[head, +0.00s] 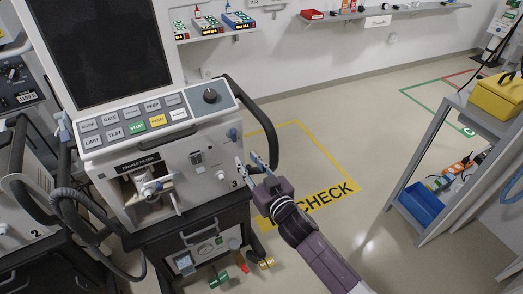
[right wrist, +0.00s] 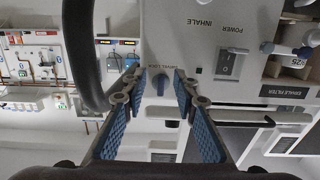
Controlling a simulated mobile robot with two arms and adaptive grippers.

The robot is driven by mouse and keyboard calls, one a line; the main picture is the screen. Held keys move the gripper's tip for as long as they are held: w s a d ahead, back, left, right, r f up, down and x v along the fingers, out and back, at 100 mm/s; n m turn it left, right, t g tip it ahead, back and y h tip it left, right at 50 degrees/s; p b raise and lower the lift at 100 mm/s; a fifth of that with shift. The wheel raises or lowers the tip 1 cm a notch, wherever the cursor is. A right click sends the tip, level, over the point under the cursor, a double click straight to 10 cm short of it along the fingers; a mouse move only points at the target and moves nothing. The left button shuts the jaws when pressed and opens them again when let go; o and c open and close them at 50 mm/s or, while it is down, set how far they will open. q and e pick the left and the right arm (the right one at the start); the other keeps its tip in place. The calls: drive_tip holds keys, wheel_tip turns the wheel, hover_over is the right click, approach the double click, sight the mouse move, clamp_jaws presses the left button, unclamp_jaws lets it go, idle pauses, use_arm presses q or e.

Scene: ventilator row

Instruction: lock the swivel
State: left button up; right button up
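The ventilator (head: 165,150) marked 3 stands on a dark cart. Its swivel lock is a small blue knob (head: 232,134) at the right of the front panel; in the right wrist view the knob (right wrist: 160,83) sits beside upside-down lettering that seems to read swivel lock. My right gripper (head: 249,163) is open and empty, just below and right of the knob in the head view. In the right wrist view the knob shows between its spread fingertips (right wrist: 159,74), with no visible contact. My left gripper is not in view.
A black curved handle (head: 268,115) loops out right of the ventilator, close to my gripper, and shows large in the right wrist view (right wrist: 83,55). A power switch (right wrist: 230,66) is beside the knob. A grey shelf unit (head: 420,210) stands right; marked floor between is open.

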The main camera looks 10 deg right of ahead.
approach(235, 136)
drive_tip(key=w, duration=0.1)
drive_tip(key=shift+t+y, duration=0.3)
drive_tip(key=shift+t, duration=0.1)
drive_tip(key=x, duration=0.8)
drive_tip(key=shift+w+a+f, duration=0.15)
drive_tip(key=shift+w+f, duration=0.05)
drive_tip(key=shift+f, duration=0.15)
clamp_jaws()
